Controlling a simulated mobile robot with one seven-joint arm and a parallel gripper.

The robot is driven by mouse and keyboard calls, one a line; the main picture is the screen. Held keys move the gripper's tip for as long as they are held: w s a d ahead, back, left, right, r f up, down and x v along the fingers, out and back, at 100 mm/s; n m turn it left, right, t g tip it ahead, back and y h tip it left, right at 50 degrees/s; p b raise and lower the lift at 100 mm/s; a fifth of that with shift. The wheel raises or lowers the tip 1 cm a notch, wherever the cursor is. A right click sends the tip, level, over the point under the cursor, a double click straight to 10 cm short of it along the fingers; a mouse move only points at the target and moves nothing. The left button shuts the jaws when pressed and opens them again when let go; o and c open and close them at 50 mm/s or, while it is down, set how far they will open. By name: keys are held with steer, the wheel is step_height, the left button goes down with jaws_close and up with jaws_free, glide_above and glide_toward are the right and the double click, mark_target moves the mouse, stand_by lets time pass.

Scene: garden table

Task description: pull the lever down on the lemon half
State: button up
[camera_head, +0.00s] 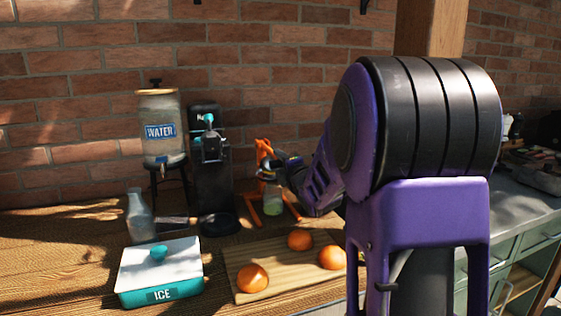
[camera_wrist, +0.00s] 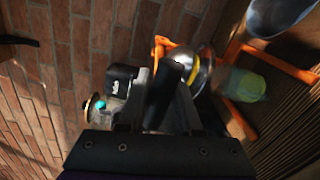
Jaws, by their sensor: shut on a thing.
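The orange citrus press (camera_head: 262,150) stands on the wooden table near the brick wall, with splayed orange legs. In the wrist view its orange frame (camera_wrist: 298,71) shows at the right. My gripper (camera_head: 284,167) is at the upper part of the press. In the wrist view my gripper (camera_wrist: 168,88) is shut at the press, on what appears to be its lever, mostly hidden by the dark fingers. A shiny metal cup (camera_wrist: 203,72) is just beside the fingers, with a yellow patch that may be the lemon half. A greenish glass (camera_head: 273,201) stands under the press.
A cutting board (camera_head: 238,265) with oranges (camera_head: 252,278) lies in front of the press. Left are a black machine (camera_head: 207,165), a water dispenser (camera_head: 160,110), a glass bottle (camera_head: 139,218), a dark pan (camera_head: 219,224) and an ice box (camera_head: 160,265).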

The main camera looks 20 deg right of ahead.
jaws_close()
stand_by(1.0)
